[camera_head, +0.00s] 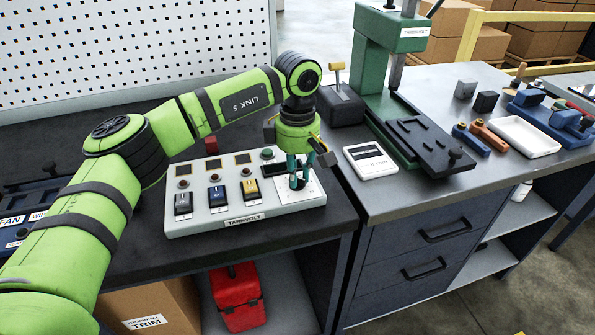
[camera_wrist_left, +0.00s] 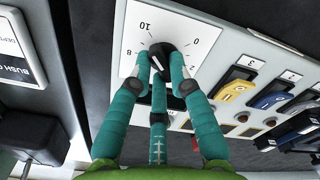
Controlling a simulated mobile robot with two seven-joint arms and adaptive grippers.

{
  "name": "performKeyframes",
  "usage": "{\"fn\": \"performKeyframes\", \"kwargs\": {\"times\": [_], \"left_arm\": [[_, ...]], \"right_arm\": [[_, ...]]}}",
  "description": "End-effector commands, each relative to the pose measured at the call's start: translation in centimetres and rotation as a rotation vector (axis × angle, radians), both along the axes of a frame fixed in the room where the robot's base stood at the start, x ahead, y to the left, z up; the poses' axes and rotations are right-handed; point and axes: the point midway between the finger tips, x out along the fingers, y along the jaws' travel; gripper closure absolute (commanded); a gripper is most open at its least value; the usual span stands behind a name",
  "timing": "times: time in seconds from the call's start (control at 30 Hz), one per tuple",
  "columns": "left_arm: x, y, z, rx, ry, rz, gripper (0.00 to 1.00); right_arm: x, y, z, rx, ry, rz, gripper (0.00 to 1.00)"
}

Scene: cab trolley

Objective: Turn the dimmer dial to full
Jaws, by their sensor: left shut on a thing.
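The dimmer dial (camera_wrist_left: 161,52) is a black knob on a white scale plate (camera_wrist_left: 185,22) at the right end of the control panel (camera_head: 240,213). In the left wrist view the numbers 0, 10 and 8 show around it. My left gripper (camera_wrist_left: 160,75) has teal fingers and is shut on the dial from above. In the head view the fingers of my left gripper (camera_head: 298,180) cover most of the dial, and I cannot read its setting. My right gripper is not in view.
The panel also carries blue, black and yellow rocker switches (camera_head: 249,189). A red toolbox (camera_head: 237,297) sits on the shelf below.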

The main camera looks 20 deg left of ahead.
Motion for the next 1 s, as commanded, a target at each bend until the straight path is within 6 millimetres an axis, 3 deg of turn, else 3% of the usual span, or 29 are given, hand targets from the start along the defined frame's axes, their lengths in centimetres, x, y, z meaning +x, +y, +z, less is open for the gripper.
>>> {"fn": "performKeyframes", "kwargs": {"times": [0.03,0.07,0.1,0.5,1.0], "left_arm": [[0.1,-0.1,0.2,-0.002,-0.005,-0.004,0.72],[0.1,-0.1,0.2,-0.002,-0.005,-0.004,0.6],[0.1,-0.1,0.2,-0.002,-0.005,-0.003,0.56],[0.1,0.0,0.7,-0.001,-0.003,-0.001,0.56],[0.0,0.0,10.1,-0.001,-0.005,-0.001,0.56]], "right_arm": [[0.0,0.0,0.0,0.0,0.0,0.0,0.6],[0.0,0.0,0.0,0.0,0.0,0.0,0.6],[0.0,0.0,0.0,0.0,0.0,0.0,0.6],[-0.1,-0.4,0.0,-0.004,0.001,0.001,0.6],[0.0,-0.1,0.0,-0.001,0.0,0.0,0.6]]}}
